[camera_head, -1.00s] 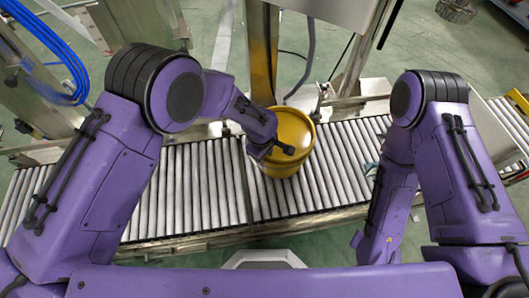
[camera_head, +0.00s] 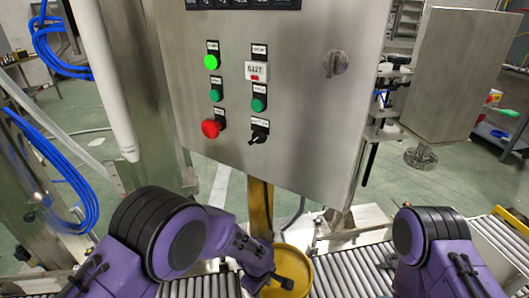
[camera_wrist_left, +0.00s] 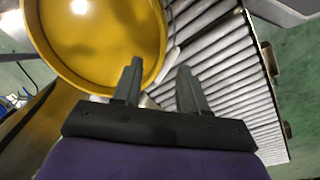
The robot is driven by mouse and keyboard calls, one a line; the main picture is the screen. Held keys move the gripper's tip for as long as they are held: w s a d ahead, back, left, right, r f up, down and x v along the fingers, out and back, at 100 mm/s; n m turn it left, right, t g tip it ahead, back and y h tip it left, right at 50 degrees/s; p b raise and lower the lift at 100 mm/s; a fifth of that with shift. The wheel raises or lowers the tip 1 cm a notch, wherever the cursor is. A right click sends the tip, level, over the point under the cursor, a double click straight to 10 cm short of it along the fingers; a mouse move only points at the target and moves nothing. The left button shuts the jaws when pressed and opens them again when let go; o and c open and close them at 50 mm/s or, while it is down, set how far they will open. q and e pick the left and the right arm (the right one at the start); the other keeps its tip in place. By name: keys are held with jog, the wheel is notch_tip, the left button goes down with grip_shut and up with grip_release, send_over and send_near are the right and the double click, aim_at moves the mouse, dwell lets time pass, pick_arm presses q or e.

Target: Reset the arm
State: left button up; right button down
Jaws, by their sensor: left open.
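My left arm comes in from the left in the head view, with its gripper (camera_head: 284,281) low over the yellow bucket (camera_head: 297,262). In the left wrist view my left gripper (camera_wrist_left: 159,78) is open, its two dark fingers apart with nothing between them. The yellow bucket (camera_wrist_left: 100,38) fills the upper left there, and the left finger overlaps its rim in the picture. Whether they touch cannot be told. My right arm stands at the lower right of the head view; its gripper is out of frame.
The bucket stands on a roller conveyor (camera_head: 350,270). Behind it hangs a steel control panel (camera_head: 290,125) with buttons and a red knob (camera_head: 211,128). Blue hoses (camera_head: 60,165) hang at the left.

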pick_arm(q)
jog(key=s+a+f+m+t+y, duration=0.1)
jog(key=s+a+f+m+t, duration=0.2)
jog(key=s+a, duration=0.5)
jog(key=s+a+f+m+t, duration=0.2)
jog(key=s+a, duration=0.1)
jog(key=a, duration=0.9)
pick_arm(e)
jog(key=c, duration=1.5)
grip_release()
jog(key=o, duration=0.3)
pick_arm(q)
jog(key=s+a+g+y, duration=0.1)
jog(key=s+a, duration=0.3)
jog(key=s, duration=0.4)
jog(key=s+a+n+g+y, duration=0.1)
jog(key=s+a+y, duration=0.1)
jog(key=s+a, duration=0.3)
jog(key=s, duration=0.3)
jog(key=shift+f+n+g, duration=0.15)
jog(key=shift+n+g, duration=0.15)
jog(key=shift+g, duration=0.1)
